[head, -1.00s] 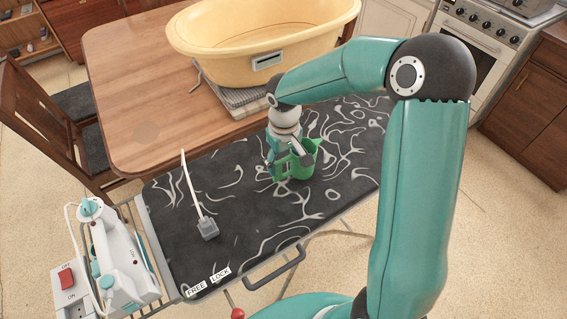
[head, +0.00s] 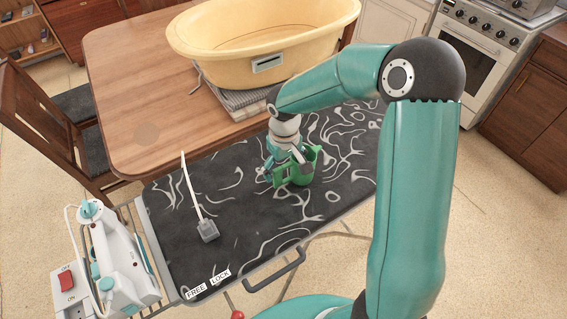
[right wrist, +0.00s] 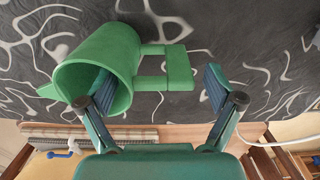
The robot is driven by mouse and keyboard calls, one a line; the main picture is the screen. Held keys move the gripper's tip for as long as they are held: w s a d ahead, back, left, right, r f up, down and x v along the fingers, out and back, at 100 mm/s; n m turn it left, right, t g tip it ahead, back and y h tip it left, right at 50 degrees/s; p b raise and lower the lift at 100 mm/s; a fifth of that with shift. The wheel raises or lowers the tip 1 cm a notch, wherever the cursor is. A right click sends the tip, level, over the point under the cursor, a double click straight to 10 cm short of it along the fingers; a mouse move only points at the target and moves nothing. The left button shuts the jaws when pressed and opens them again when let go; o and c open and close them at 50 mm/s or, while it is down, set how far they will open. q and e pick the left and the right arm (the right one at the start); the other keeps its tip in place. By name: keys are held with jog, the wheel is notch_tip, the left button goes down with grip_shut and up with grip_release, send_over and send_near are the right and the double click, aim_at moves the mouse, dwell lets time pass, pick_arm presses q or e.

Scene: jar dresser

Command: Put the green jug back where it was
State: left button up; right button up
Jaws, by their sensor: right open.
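The green jug (head: 303,174) is on the black board with white swirls, near its middle right. It looks upright, though its base is partly hidden. My right gripper (head: 286,160) is at the jug's left side. In the right wrist view the right gripper (right wrist: 160,84) is open. The handle of the green jug (right wrist: 112,52) lies between its fingers. The left finger in that view overlaps the jug's mouth and seems to reach inside it; the other finger is beyond the handle, apart from it. My left gripper is not in view.
The ironing board (head: 185,250) has a grey plug-like block (head: 208,231) with a white cord on its left half. A white and teal iron (head: 118,262) stands at its left end. A yellow tub (head: 262,45) stands behind, on the wooden table (head: 140,90).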

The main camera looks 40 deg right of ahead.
notch_tip(320, 180, up, 12)
jog(key=shift+b, duration=0.45)
jog(key=shift+s+a, duration=0.1)
dwell(0.4)
